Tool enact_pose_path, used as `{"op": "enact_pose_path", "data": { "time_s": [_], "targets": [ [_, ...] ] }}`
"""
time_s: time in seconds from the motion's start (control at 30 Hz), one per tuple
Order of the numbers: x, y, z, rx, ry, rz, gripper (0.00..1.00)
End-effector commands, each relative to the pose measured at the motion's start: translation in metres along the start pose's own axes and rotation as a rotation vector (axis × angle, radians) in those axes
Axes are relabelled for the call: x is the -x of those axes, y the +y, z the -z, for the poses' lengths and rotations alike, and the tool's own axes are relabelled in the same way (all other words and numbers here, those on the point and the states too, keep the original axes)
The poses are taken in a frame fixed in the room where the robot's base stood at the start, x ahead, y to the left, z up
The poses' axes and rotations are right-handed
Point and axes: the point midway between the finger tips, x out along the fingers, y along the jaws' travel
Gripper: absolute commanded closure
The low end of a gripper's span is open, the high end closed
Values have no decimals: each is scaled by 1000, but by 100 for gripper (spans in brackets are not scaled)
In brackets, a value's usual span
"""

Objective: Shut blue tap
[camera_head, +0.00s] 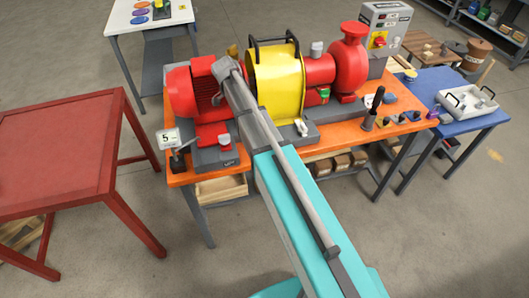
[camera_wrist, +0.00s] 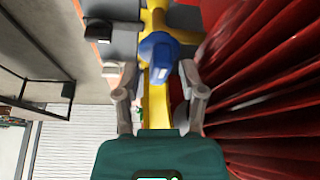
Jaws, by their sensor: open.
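The blue tap (camera_wrist: 160,50) shows in the wrist view as a rounded blue handle in front of a yellow pipe or body (camera_wrist: 155,105). My gripper (camera_wrist: 159,72) is open, with one finger to the left and one to the right of the lower part of the tap. I cannot tell whether either finger touches it. In the head view my arm reaches over the orange bench to the far side of the red motor (camera_head: 194,92). The blue tap cannot be made out there, and my gripper is mostly hidden or too small to tell.
Red motor fins (camera_wrist: 265,85) stand close on the right in the wrist view. In the head view, a yellow guard (camera_head: 275,78) and red pump (camera_head: 350,60) stand right of my arm on the orange bench (camera_head: 345,135). A red table (camera_head: 60,150) stands left.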

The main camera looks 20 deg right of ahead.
Motion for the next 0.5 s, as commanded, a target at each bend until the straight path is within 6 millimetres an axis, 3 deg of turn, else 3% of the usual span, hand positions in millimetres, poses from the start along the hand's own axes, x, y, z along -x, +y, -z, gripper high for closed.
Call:
{"op": "enact_pose_path", "data": {
  "time_s": [0.5],
  "targets": [
    [0,2,0,322,0,134,43]
  ]
}}
